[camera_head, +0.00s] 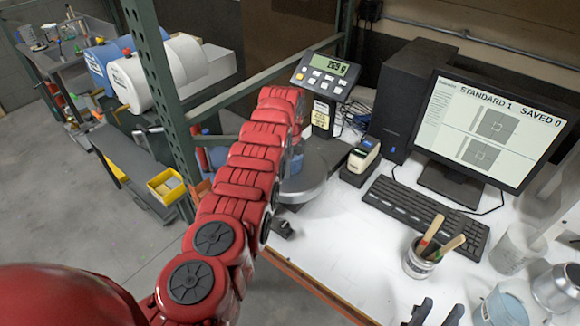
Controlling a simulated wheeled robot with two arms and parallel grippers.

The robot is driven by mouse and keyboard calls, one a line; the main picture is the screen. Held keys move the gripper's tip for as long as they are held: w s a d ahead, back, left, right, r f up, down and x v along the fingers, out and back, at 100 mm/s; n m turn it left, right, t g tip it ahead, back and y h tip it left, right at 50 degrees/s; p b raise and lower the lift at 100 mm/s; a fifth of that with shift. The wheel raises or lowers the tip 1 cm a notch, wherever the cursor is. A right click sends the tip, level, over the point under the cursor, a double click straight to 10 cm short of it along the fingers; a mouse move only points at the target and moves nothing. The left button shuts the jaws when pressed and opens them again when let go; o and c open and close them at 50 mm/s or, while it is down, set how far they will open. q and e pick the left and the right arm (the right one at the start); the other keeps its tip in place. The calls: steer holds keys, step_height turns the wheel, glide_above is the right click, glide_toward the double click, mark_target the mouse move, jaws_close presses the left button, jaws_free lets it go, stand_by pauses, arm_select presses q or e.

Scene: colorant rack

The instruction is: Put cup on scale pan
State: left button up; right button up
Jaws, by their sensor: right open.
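The scale pan (318,186) is a round grey plate at the left end of the white bench. A cup (295,162), clear with something bluish in it, shows partly at the pan, mostly hidden by my red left arm. I cannot tell whether it rests on the pan. My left gripper (297,138) is at the cup, its fingers largely hidden by the arm, so its opening is unclear. The scale display (325,68) stands behind the pan and shows a lit number. My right gripper (435,313) is open at the bottom edge, with nothing visible between its fingertips.
A small label device (363,157), keyboard (425,215), monitor (492,130) and black computer tower (408,100) stand right of the scale. A can of sticks (419,260), a clear cup (516,250) and a metal can (556,288) are front right. A green post (160,90) rises at left.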

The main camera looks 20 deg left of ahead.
arm_select(q)
steer(key=shift+r, duration=0.15)
steer(key=shift+r+b, duration=0.35)
steer(key=shift+b, duration=0.05)
steer(key=r+b, duration=0.1)
steer(key=r, duration=0.1)
steer(key=r+b, duration=0.1)
steer(key=r, duration=0.1)
steer(key=r+b, duration=0.1)
steer(key=r, duration=0.1)
steer(key=shift+s+r, duration=0.1)
steer(key=shift+s, duration=0.2)
steer(key=shift+s+d+r+b, duration=0.1)
steer(key=shift+s+r+b, duration=0.1)
steer(key=shift+r, duration=1)
steer(key=shift+s+r+b, duration=0.15)
steer(key=shift+r, duration=1)
steer(key=shift+r, duration=0.1)
